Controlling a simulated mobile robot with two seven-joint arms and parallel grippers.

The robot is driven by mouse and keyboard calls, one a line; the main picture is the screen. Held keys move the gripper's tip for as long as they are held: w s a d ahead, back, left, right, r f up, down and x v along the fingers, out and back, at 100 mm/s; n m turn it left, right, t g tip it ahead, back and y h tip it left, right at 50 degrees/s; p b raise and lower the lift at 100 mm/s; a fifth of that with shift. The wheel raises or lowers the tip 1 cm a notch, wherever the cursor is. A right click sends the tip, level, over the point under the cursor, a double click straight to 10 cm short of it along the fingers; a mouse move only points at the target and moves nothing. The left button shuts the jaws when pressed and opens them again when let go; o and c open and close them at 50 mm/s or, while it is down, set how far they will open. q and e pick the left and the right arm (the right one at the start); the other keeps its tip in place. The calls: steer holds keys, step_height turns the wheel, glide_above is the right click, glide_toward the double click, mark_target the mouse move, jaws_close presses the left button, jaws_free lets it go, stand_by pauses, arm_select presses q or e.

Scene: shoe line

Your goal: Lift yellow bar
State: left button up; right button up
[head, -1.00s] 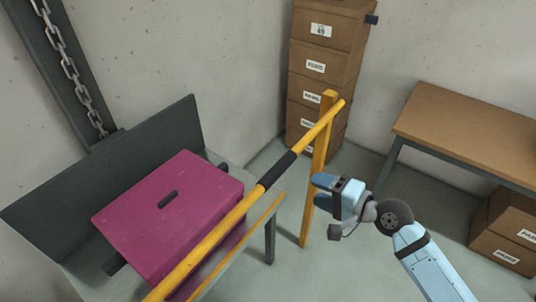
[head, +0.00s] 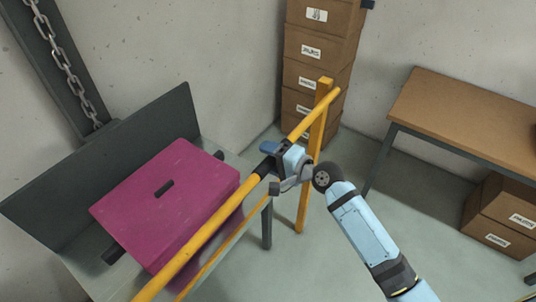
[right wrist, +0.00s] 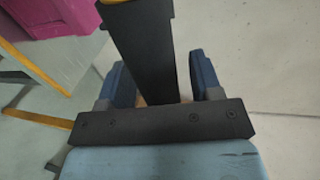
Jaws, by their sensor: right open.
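The yellow bar (head: 201,243) runs diagonally across the head view, from the lower left up to a yellow post (head: 318,133). Its black grip section (head: 265,167) is partly covered by my right gripper (head: 268,158). In the right wrist view the black grip (right wrist: 145,45) lies between the two blue fingers of the right gripper (right wrist: 163,85). Those fingers are open, with a visible gap on the right side of the grip. My left gripper is not in view.
A magenta box (head: 170,205) sits on a grey bench behind the bar. Stacked cardboard boxes (head: 318,48) stand in the corner. A brown table (head: 465,115) stands at the right, with cardboard boxes (head: 500,218) under it. The floor between is clear.

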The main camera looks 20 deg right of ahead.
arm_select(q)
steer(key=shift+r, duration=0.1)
arm_select(e)
steer(key=shift+w+a+f, duration=0.1)
steer(key=shift+w+a, duration=0.15)
steer(key=shift+w, duration=0.05)
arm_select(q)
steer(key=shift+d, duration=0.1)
